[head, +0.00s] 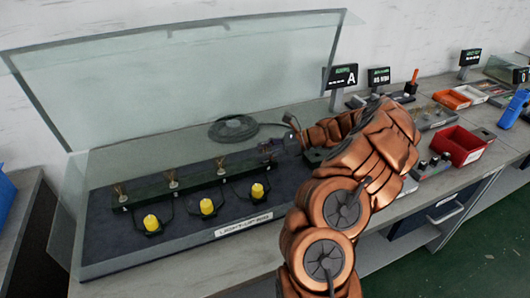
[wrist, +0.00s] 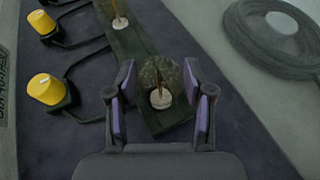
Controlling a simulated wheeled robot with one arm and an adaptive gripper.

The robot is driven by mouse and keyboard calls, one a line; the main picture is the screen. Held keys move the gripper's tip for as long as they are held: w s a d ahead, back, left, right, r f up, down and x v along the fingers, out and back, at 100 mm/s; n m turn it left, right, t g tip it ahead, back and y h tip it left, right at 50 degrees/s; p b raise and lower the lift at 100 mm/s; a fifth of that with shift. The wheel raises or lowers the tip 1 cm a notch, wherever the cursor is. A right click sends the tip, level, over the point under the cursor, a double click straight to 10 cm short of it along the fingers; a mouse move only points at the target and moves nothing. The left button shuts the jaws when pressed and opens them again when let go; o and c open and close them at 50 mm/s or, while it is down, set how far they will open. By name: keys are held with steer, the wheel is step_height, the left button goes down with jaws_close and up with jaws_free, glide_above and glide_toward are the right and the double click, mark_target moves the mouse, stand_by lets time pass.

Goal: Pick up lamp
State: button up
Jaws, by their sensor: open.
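The lamp (wrist: 152,72) is a see-through rounded bulb with a brownish inside and a round white base. It stands at the end of a dark green rail (wrist: 132,42) in the wrist view. My gripper (wrist: 159,88) is open, with one purple-padded finger on each side of the lamp. I cannot tell whether either pad touches it. In the head view my gripper (head: 270,151) is at the rail's right end and hides this lamp. Similar lamps (head: 173,181) stand farther left along the rail.
Yellow knobs (head: 207,206) on black holders line the front of the rail. A coiled dark cable (head: 233,128) lies behind it. A raised glass cover (head: 180,75) stands above the station. A red bin (head: 459,145) is at the right.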

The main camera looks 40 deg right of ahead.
steer(key=x, duration=0.2)
steer(key=shift+w+a+f, duration=0.1)
steer(key=shift+w+a, duration=0.05)
steer(key=shift+a, duration=0.1)
steer(key=c, duration=0.9)
steer(key=shift+c, duration=0.2)
